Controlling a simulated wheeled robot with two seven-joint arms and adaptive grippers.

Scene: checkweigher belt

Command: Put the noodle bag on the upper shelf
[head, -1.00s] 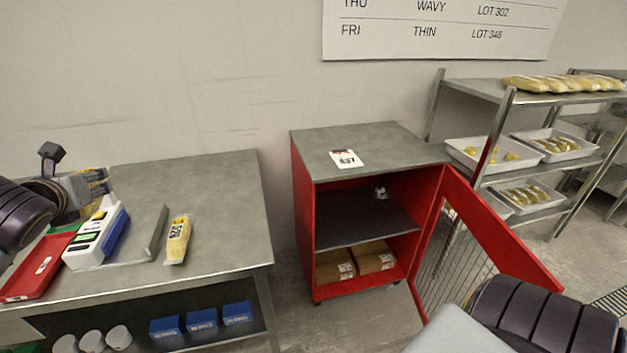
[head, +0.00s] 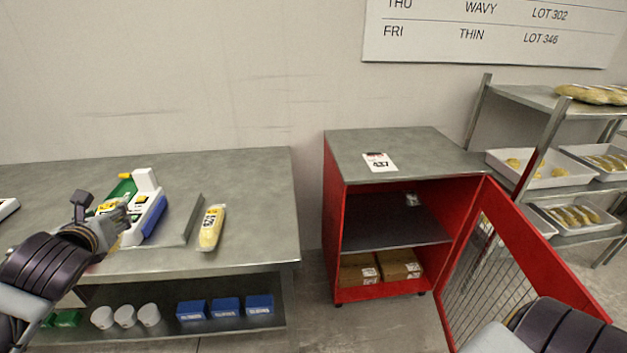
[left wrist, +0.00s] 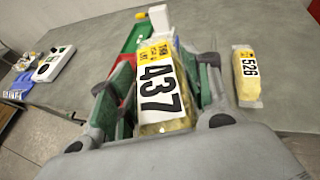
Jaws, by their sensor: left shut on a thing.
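A noodle bag with a 437 label (left wrist: 160,88) is between the fingers of my left gripper (left wrist: 168,80), which is shut on it. In the head view my left gripper (head: 118,222) is over the left table by the weighing machine, and the bag there is mostly hidden. The red cabinet (head: 333,215) stands to the right with its door open. Its dark upper shelf (head: 385,235) looks mostly bare, with a small pale item at the back. A 437 card (head: 379,162) is on the cabinet top. My right gripper is out of view.
Another bag labelled 526 (head: 212,228) lies on the table (head: 258,200) beside the weighing machine (head: 148,205). Brown boxes (head: 400,265) fill the cabinet's lower level. The mesh door (head: 520,250) swings out front right. A rack with trays (head: 530,170) stands far right.

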